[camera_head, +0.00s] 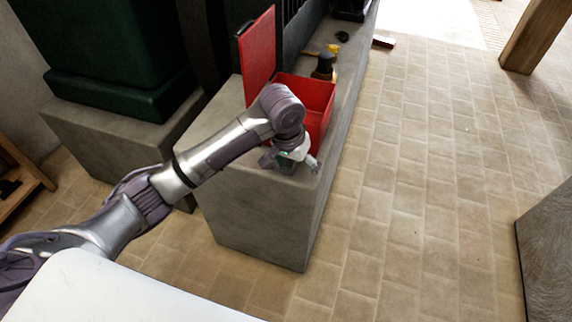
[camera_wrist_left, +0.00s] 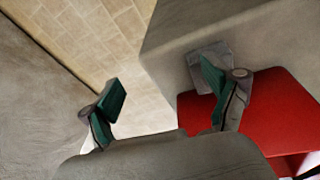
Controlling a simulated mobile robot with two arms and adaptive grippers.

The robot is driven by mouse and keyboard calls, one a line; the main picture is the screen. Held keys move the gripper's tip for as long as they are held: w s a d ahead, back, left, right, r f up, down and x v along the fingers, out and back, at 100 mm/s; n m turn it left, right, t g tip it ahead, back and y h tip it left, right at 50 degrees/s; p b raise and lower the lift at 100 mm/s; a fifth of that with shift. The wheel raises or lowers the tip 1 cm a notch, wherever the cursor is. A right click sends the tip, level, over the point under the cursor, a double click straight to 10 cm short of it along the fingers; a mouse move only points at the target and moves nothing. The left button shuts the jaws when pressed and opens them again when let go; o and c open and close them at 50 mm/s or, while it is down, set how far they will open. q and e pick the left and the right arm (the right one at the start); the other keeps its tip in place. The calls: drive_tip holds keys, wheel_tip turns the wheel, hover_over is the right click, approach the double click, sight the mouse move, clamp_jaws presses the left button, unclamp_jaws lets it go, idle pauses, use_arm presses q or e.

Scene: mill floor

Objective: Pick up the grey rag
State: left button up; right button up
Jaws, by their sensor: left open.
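A flat grey square patch, which looks like the grey rag (camera_wrist_left: 194,76), lies on the concrete ledge beside the red box in the left wrist view. The right-hand finger covers part of it. In the head view I cannot make out the rag; my left gripper and wrist cover that part of the ledge. My left gripper (camera_head: 290,162) is over the near end of the ledge, in front of the red box. In the wrist view the left gripper (camera_wrist_left: 164,88) has its teal-padded fingers wide apart with nothing between them. My right gripper is not in view.
An open red toolbox (camera_head: 318,96) with raised lid stands on the concrete ledge (camera_head: 262,225), close behind my gripper; it also shows in the wrist view (camera_wrist_left: 275,110). A dark bottle (camera_head: 324,68) and a brush (camera_head: 384,42) are farther back. The tiled floor at right is clear.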

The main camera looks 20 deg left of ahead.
use_arm(q)
drive_tip(key=w+a+r+n+y, duration=0.2)
drive_tip(key=w+a+r, duration=0.25)
drive_tip(key=r, duration=0.35)
drive_tip(key=f, duration=0.2)
drive_tip(key=f+b, duration=0.1)
drive_tip(key=f, duration=0.4)
drive_tip(key=shift+w+a+f, duration=0.2)
drive_tip(key=shift+w+f, duration=0.15)
drive_tip(key=f, duration=0.4)
drive_tip(key=shift+w+f+b, duration=0.3)
drive_tip(key=shift+w+f, duration=0.15)
drive_tip(key=shift+f, duration=0.4)
drive_tip(key=c, duration=1.2)
drive_tip(key=shift+r, duration=0.15)
drive_tip(key=shift+c, duration=0.2)
drive_tip(key=shift+r, duration=0.55)
drive_tip(key=r, duration=0.2)
drive_tip(key=s+r, duration=0.1)
drive_tip(key=shift+d+r, duration=0.25)
drive_tip(key=s+d+r+p, duration=0.1)
drive_tip(key=s+d+r, duration=0.2)
drive_tip(key=s+r, duration=0.3)
drive_tip(key=s, duration=0.4)
drive_tip(key=shift+d+r, duration=0.15)
drive_tip(key=shift+d, duration=0.05)
